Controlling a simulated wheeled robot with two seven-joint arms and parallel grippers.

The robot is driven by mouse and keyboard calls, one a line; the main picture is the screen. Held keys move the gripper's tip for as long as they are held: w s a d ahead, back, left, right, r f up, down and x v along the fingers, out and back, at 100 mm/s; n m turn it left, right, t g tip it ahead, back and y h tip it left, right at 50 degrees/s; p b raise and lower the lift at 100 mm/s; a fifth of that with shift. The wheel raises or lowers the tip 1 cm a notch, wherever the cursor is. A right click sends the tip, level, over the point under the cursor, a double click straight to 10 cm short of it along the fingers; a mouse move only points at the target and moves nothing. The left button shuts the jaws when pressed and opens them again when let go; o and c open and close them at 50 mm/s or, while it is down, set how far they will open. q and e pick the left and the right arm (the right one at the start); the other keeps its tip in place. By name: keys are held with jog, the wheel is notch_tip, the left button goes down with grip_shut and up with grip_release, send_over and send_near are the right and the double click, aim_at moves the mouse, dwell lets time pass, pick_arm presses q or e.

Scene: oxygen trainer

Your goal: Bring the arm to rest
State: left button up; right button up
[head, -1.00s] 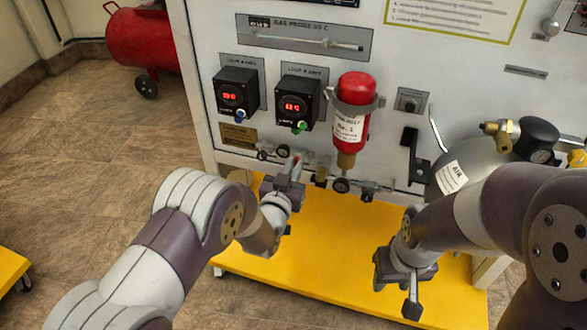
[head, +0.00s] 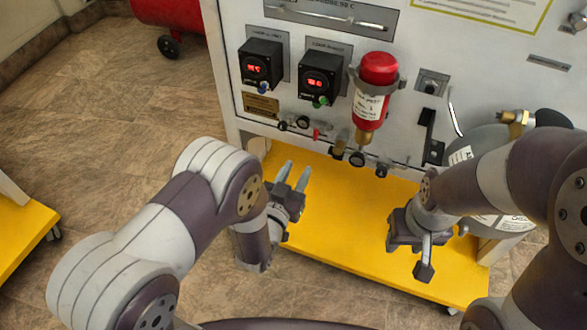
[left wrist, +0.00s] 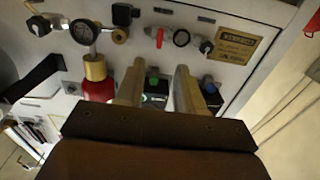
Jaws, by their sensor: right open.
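My left gripper (head: 294,175) is in front of the trainer panel, below its row of small valves and gauges. Its two fingers are apart with nothing between them; they also show apart in the left wrist view (left wrist: 158,88). A red valve handle (head: 316,133) is on the panel above the fingertips, clear of them; it shows in the left wrist view too (left wrist: 160,38). My right gripper (head: 424,262) is open and empty over the right part of the yellow base (head: 345,230), pointing down.
A red bottle (head: 372,100) is clamped to the panel beside two black controllers (head: 261,65) (head: 321,75) with red displays. A grey cylinder (head: 480,147) stands at right, partly behind my right arm. Floor (head: 110,130) at left is open, with another yellow platform (head: 22,232) at its edge.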

pick_arm(q)
jog(key=shift+v, duration=0.8)
jog(key=shift+f, duration=0.1)
